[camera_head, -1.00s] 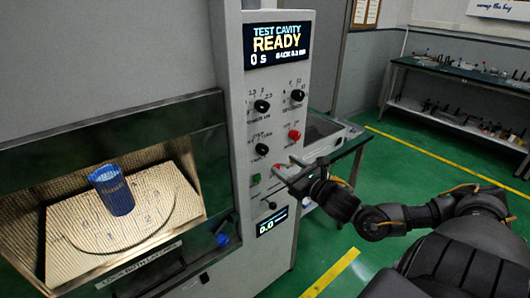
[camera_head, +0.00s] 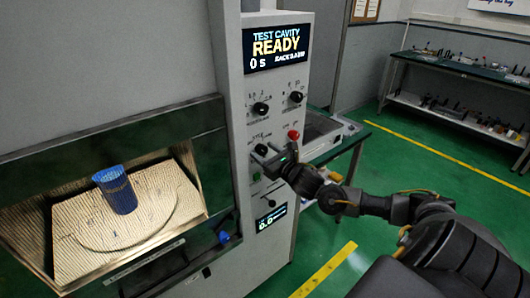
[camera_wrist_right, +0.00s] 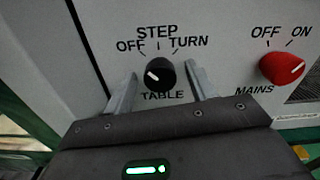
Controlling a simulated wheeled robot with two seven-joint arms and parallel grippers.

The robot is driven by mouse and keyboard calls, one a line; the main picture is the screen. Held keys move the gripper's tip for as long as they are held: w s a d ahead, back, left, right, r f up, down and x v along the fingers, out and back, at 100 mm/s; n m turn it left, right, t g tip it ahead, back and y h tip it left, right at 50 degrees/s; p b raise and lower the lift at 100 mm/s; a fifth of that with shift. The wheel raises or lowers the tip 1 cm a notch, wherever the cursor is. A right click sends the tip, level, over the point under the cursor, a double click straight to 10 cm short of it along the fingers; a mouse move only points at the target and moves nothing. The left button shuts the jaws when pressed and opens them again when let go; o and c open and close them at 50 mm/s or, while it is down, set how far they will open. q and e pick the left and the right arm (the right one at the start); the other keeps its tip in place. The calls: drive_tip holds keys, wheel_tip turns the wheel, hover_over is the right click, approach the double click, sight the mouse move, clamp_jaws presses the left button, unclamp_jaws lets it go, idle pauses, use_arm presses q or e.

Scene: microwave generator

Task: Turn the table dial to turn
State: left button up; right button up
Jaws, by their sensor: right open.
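The TABLE dial (camera_wrist_right: 160,74) is a round black knob on the white panel, marked OFF, STEP and TURN. Its white pointer line lies on the left side of the knob, tilted towards OFF. In the head view the dial (camera_head: 261,149) is partly behind my right gripper (camera_head: 265,160). In the right wrist view my right gripper (camera_wrist_right: 161,70) is open, one finger on each side of the dial. Gaps show between the fingers and the knob, so it is not gripped. My left gripper is not in view.
A red MAINS knob (camera_wrist_right: 283,67) sits right of the dial. Two black knobs (camera_head: 261,108) (camera_head: 297,97) are above it. The display (camera_head: 277,47) reads READY, 0 s. A blue cup (camera_head: 115,190) stands in the lit cavity. A bench (camera_head: 330,140) stands behind the panel.

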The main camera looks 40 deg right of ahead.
drive_tip(key=shift+c, duration=0.2)
drive_tip(key=c, duration=1)
drive_tip(key=shift+o, duration=0.2)
drive_tip(key=shift+m, duration=0.3)
drive_tip(key=m, duration=0.3)
drive_tip(key=shift+m, duration=0.3)
drive_tip(key=m, duration=0.4)
drive_tip(key=shift+m, duration=0.3)
drive_tip(key=m+p, duration=0.1)
drive_tip(key=m, duration=0.3)
drive_tip(key=shift+m, duration=0.3)
drive_tip(key=shift+m+p, duration=0.75)
drive_tip(key=shift+m, duration=1.45)
